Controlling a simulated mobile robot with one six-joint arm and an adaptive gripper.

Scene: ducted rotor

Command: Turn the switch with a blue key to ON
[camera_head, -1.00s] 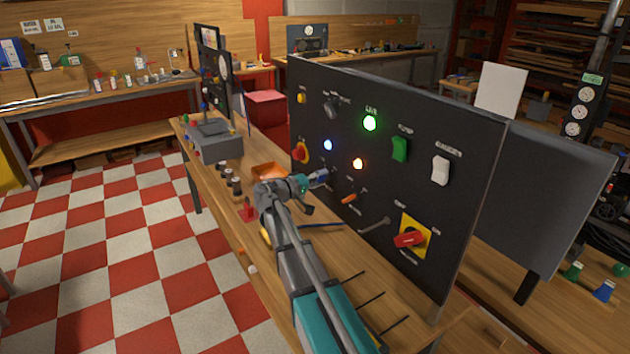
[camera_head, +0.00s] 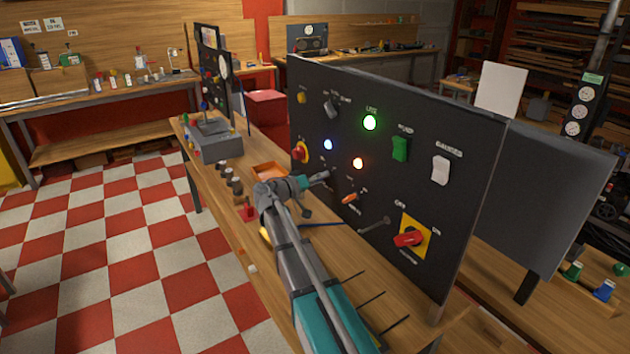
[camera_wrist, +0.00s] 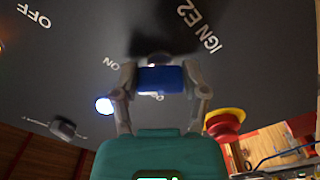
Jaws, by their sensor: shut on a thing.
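The blue key (camera_wrist: 160,79) shows in the wrist view as a blue bar on the dark panel (camera_head: 455,110). My gripper (camera_wrist: 161,84) is shut on it, one finger at each end of the bar. The bar lies level in the wrist view. An ON label sits just left of the key, and another label below it is mostly hidden. IGN E2 is printed at the upper right. In the head view my gripper (camera_head: 318,178) reaches the panel's lower left and hides the key. I cannot tell which label the key points to.
A red knob on a yellow base (camera_wrist: 224,123) is close to my gripper's right in the wrist view. A lit lamp (camera_wrist: 104,105) is at its left. The panel also has an orange knob (camera_head: 349,197) and a red rotary switch (camera_head: 409,239). An orange tray (camera_head: 269,171) stands on the bench.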

